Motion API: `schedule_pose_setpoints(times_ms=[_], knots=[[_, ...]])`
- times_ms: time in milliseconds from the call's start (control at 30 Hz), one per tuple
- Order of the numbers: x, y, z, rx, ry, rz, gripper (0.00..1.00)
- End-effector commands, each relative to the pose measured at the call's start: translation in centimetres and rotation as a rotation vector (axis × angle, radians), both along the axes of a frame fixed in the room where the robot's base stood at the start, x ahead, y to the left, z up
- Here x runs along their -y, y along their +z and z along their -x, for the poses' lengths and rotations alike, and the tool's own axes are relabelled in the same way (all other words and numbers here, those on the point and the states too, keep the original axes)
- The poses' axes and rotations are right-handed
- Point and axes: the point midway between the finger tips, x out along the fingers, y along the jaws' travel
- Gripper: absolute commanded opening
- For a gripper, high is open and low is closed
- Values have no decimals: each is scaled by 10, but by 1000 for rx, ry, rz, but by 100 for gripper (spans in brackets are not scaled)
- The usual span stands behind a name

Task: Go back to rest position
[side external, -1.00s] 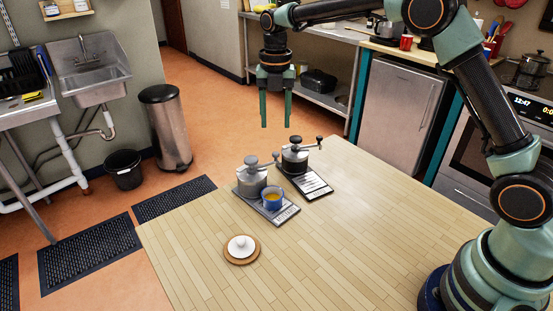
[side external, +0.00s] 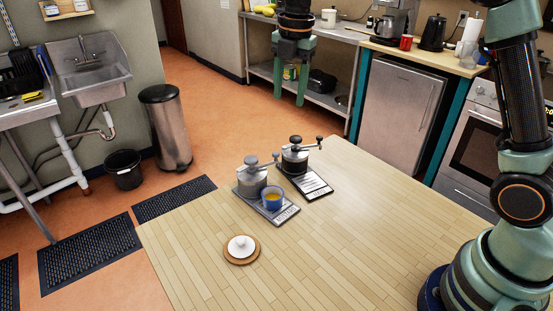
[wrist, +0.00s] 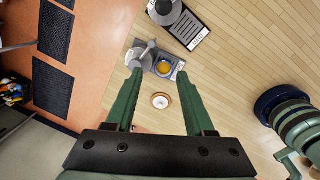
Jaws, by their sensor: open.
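My gripper (side external: 289,82) is high above the table in the side external view, fingers pointing down, open and empty. On the table (side external: 350,230) stand a grey grinder (side external: 251,177) and a dark-topped grinder (side external: 295,158), each on a flat scale. A blue cup (side external: 273,198) with yellow contents sits on the nearer scale beside the grey grinder. A white lid-like piece (side external: 240,246) rests on a round wooden coaster. My gripper touches none of these.
A steel shelf unit (side external: 315,92) and a counter (side external: 425,58) with a dark kettle (side external: 433,33) and red cup stand at the back. A sink, bins and black floor mats lie to the left. Much of the table's front and right is clear.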

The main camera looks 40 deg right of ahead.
Motion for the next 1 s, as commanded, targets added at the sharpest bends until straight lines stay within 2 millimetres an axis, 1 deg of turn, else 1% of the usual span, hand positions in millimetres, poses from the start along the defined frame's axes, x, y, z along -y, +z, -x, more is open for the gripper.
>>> schedule_pose_setpoints(times_ms=[33,200,400,567,600,700,833,900,1000], knots=[[3,11,13,27,-108,-13,54],[10,30,52,101,-503,-78,54],[18,37,102,179,-964,-195,54],[23,31,141,225,-1323,-316,54],[24,27,150,232,-1409,-349,54],[27,17,170,247,-1607,-432,54],[29,6,188,252,-1795,-518,54],[29,1,193,252,-1861,-550,54],[30,-3,197,250,-1911,-575,54]])
